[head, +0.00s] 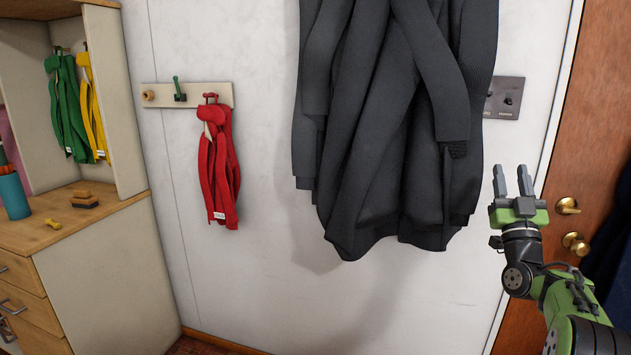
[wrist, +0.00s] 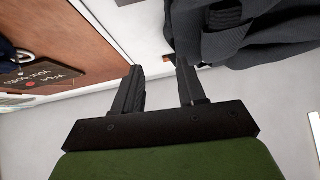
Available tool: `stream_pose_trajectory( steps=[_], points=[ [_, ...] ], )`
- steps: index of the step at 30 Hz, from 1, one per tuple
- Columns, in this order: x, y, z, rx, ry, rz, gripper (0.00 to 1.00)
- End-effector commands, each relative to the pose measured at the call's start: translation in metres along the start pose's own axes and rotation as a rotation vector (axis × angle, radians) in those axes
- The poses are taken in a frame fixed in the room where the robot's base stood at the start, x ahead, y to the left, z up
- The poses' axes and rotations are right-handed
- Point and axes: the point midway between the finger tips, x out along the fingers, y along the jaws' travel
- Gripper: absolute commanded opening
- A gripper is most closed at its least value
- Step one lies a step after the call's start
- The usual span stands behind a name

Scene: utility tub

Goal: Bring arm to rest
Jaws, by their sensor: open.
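My gripper (head: 512,182) is raised at the right side of the head view, fingers pointing up. It is open and nothing is between its fingers. In the wrist view the two dark fingers (wrist: 160,90) stand apart with empty space between them. My gripper appears in front of the wall and door frame, right of the dark grey coat (head: 395,130), with a visible gap to it in the head view. The coat also shows in the wrist view (wrist: 245,35) at the upper right, beyond the fingers.
A wooden door (head: 590,120) with brass knobs (head: 568,206) stands at the right. A red garment (head: 219,165) hangs from a peg rail (head: 160,96) on the wall. A wooden cabinet (head: 110,270) stands at the left. A sign (wrist: 50,78) shows in the wrist view. The lower middle is clear.

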Motion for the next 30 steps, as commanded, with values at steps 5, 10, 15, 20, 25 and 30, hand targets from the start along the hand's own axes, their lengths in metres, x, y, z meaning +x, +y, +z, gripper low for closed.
stream_pose_trajectory(
  steps=[5,10,15,20,25,30],
  points=[
    [0.007,-0.035,-0.008,0.008,-0.097,-0.071,0.4],
    [0.004,-0.08,-0.018,0.017,-0.249,-0.163,0.4],
    [-0.022,-0.137,-0.037,0.025,-0.48,-0.271,0.4],
    [-0.095,-0.187,-0.064,0.028,-0.801,-0.361,0.4],
    [-0.207,-0.204,-0.094,0.027,-1.149,-0.388,0.4],
    [-0.32,-0.197,-0.121,0.027,-1.446,-0.363,0.4]
  ],
)
